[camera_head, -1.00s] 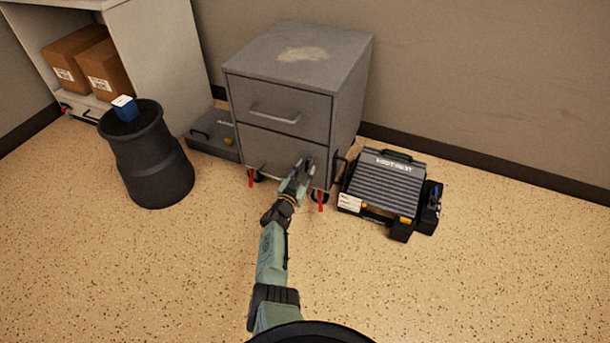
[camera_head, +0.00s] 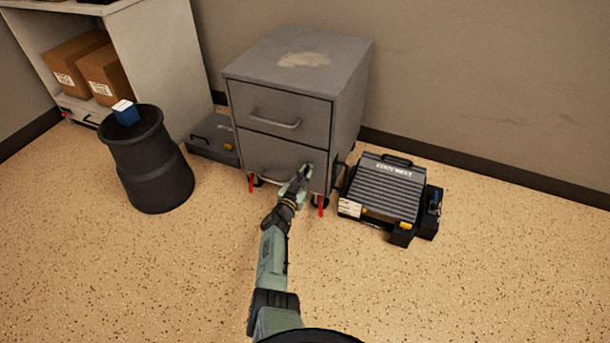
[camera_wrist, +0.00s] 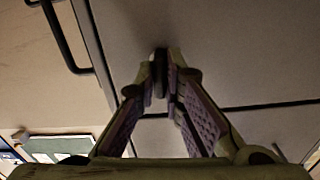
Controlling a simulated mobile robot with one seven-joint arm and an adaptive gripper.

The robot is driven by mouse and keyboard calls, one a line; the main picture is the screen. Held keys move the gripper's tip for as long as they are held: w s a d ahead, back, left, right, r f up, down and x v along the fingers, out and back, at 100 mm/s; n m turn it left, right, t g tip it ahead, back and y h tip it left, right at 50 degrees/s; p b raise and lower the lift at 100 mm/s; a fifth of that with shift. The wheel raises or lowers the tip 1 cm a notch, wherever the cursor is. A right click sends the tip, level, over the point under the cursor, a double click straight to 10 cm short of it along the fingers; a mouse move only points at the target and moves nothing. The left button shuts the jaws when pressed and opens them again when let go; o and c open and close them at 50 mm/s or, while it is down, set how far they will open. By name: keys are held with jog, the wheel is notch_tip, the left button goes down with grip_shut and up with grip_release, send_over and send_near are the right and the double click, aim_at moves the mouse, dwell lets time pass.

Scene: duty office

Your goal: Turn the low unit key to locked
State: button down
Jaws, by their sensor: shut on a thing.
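The low unit (camera_head: 290,105) is a grey two-drawer cabinet on castors, standing against the wall. My gripper (camera_head: 306,170) is at the right part of its lower drawer front (camera_head: 265,157). In the wrist view my gripper (camera_wrist: 160,75) has its fingertips together on a small dark key (camera_wrist: 159,72) at the cabinet front. The key's turn angle and any lock markings are too small and hidden by the fingers to tell. In the head view the key is hidden behind the gripper.
A black bin (camera_head: 150,170) with a blue box (camera_head: 126,113) on it stands left. A dark case (camera_head: 212,142) lies left of the cabinet. A shelf with cartons (camera_head: 105,72) is at the back left. The front floor is clear.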

jog(key=shift+f+m, duration=0.1)
jog(key=shift+m, duration=0.3)
jog(key=shift+m+b, duration=0.5)
jog(key=shift+m, duration=0.5)
jog(key=m+b, duration=0.1)
jog(key=m, duration=0.2)
jog(key=shift+m, duration=0.3)
jog(key=m+b, duration=0.1)
jog(key=m, duration=0.4)
jog(key=shift+m+b, duration=0.3)
jog(key=shift+b, duration=0.05)
jog(key=c, duration=1.7)
grip_release()
